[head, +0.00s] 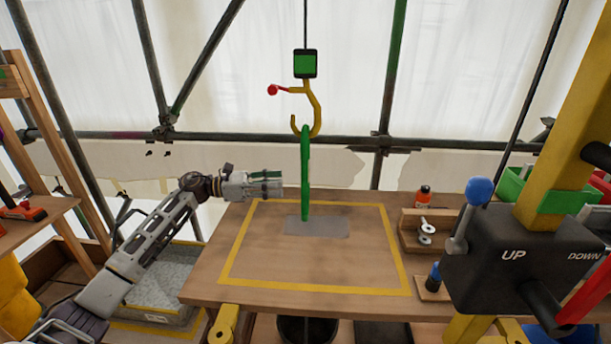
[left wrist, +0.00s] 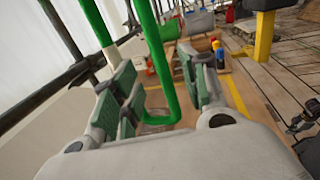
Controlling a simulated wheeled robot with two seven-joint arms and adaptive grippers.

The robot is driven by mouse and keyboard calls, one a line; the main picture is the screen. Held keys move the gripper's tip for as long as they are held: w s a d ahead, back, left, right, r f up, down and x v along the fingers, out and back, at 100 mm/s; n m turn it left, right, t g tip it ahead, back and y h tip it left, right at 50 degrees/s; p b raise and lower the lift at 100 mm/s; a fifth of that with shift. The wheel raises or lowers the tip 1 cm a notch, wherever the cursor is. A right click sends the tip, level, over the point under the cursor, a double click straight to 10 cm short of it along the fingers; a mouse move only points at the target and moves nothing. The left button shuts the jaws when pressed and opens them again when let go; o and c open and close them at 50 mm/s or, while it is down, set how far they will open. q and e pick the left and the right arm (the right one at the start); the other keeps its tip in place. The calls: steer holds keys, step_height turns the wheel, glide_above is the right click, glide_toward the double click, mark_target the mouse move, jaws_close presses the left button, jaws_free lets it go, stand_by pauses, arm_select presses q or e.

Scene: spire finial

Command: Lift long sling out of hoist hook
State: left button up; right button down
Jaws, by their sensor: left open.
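The long green sling (head: 305,175) hangs as a narrow loop from the yellow hoist hook (head: 317,112). Its lower end is at or just above a grey patch (head: 325,228) on the table; I cannot tell if it touches. My left gripper (head: 278,184) is open and empty, just left of the sling at mid-height, with a small gap in the head view. In the left wrist view the sling (left wrist: 162,75) shows between the two spread fingers of the left gripper (left wrist: 160,82), seemingly beyond their tips. The hook's red-knobbed latch (head: 273,90) sticks out left.
The wooden table (head: 200,285) has a yellow outlined area, mostly clear. A small wooden rack (head: 412,240) and an orange bottle (head: 424,196) stand at its right. A black UP/DOWN control box (head: 500,275) fills the right foreground. Scaffold bars run behind.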

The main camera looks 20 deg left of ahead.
mark_target(302, 181)
arm_select(q)
steer(key=x, duration=0.4)
arm_select(e)
steer(key=shift+s+d+f, duration=0.15)
steer(key=shift+s+d, duration=0.1)
steer(key=shift+s, duration=0.2)
arm_select(q)
steer(key=shift+w+d, duration=0.1)
steer(key=p+x, duration=0.1)
steer(key=x, duration=0.3)
steer(key=shift+w, duration=0.15)
steer(key=shift+w+d+f, duration=0.1)
steer(key=shift+w+d, duration=0.1)
steer(key=shift+d, duration=0.15)
arm_select(e)
steer(key=shift+s+d+f, duration=0.1)
steer(key=shift+s+d, duration=0.15)
steer(key=shift+s, duration=0.25)
steer(key=shift+s+d+f, duration=0.1)
steer(key=shift+s+d, duration=0.15)
steer(key=shift+s, duration=0.2)
steer(key=shift+w, duration=0.15)
arm_select(q)
steer(key=shift+c, duration=0.4)
